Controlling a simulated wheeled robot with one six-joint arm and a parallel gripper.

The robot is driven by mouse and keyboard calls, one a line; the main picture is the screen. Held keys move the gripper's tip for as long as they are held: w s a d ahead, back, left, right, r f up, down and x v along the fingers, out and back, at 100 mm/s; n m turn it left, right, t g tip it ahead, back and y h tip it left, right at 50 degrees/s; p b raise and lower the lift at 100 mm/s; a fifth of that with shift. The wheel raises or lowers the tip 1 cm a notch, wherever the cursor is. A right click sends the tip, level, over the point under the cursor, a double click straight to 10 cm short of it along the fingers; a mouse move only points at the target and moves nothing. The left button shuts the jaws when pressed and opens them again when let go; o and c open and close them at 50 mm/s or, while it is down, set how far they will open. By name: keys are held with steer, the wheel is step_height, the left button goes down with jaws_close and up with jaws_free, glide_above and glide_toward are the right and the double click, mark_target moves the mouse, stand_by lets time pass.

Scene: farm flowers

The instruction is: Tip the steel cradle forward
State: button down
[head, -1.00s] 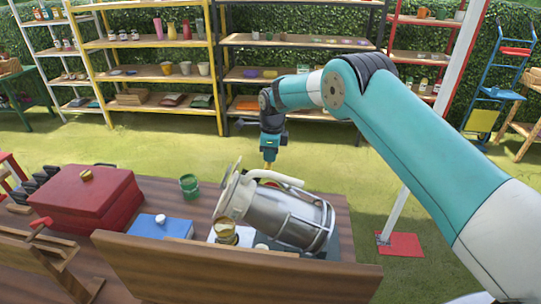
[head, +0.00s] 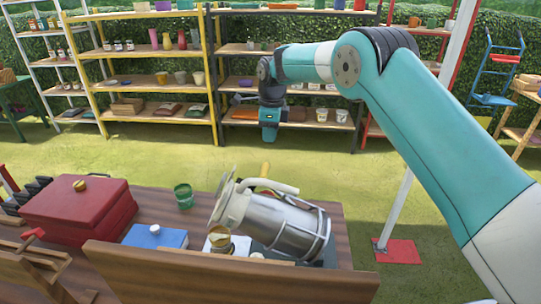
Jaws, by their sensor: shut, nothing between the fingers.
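The steel cradle (head: 326,236) is a frame of metal bars around a big steel can (head: 272,222) on the wooden table. The can lies tipped well over, its pale flanged mouth (head: 229,205) toward the left and a cream curved handle (head: 270,186) on top. A small gold-coloured cup (head: 219,240) stands just below the mouth. A short yellow grip (head: 265,170) sticks up behind the can. My gripper (head: 269,138) points down above and behind the can, shut and empty, clear of the yellow grip. The cradle's lower parts are partly hidden by a wooden board.
The wooden board (head: 220,276) stands along the table's near edge. A red box (head: 80,208), a blue box (head: 155,238) and a green pot (head: 183,195) stand left of the can. A white post on a red base (head: 398,252) rises at the right. Open grass lies behind the table.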

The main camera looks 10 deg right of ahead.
steer(key=shift+w+a+r, duration=0.1)
steer(key=shift+a+r, duration=0.05)
steer(key=shift+r, duration=0.65)
steer(key=shift+a+r, duration=0.1)
steer(key=shift+r, duration=0.65)
